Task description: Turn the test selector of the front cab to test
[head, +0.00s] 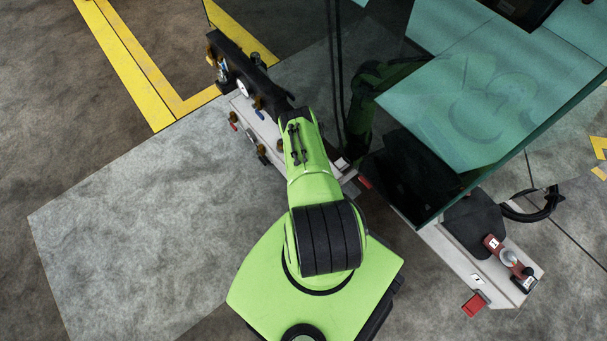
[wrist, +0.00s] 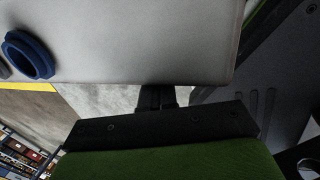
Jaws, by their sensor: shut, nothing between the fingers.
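My gripper (wrist: 157,97) shows in the wrist view as two dark fingers close together, shut and empty. They are beside the lower edge of a pale grey panel (wrist: 150,40). In the head view my green arm hides the gripper. A console (head: 243,104) with a gauge and several small knobs lies beyond my arm at the upper left. A second console (head: 462,262) with a red-based, silver-topped control (head: 508,257) is at the lower right. I cannot tell which control is the test selector or how it is set.
A blue ring-shaped part (wrist: 28,55) sits on the pale panel. Tinted glass (head: 490,90) covers the upper right and reflects my arm. Red pedal-like blocks (head: 474,304) stick out low. A grey floor slab (head: 140,230) at the left is clear.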

